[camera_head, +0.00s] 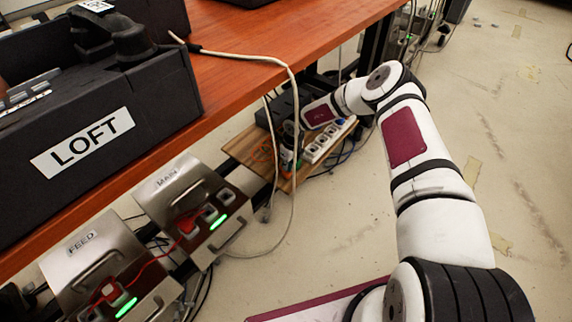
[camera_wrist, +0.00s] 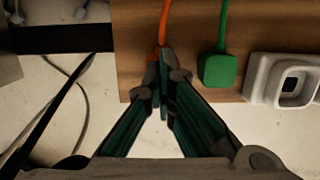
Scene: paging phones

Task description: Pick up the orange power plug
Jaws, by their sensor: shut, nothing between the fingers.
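An orange cable (camera_wrist: 165,18) runs down the wooden board in the wrist view. A small orange patch, the plug (camera_wrist: 154,54), shows at its lower end, mostly hidden behind my fingertips. My gripper (camera_wrist: 165,75) is shut and empty, its tips over the plug's place near the board's front edge. Whether they touch the plug cannot be told.
A green plug (camera_wrist: 217,69) lies just right of my fingertips, with a white socket strip (camera_wrist: 285,80) beyond it. The wooden board (camera_head: 245,148) sits under the orange tabletop (camera_head: 250,75). A pale cable (camera_head: 294,100) hangs close by my gripper. MAIN (camera_head: 178,190) and FEED (camera_head: 95,255) boxes stand left.

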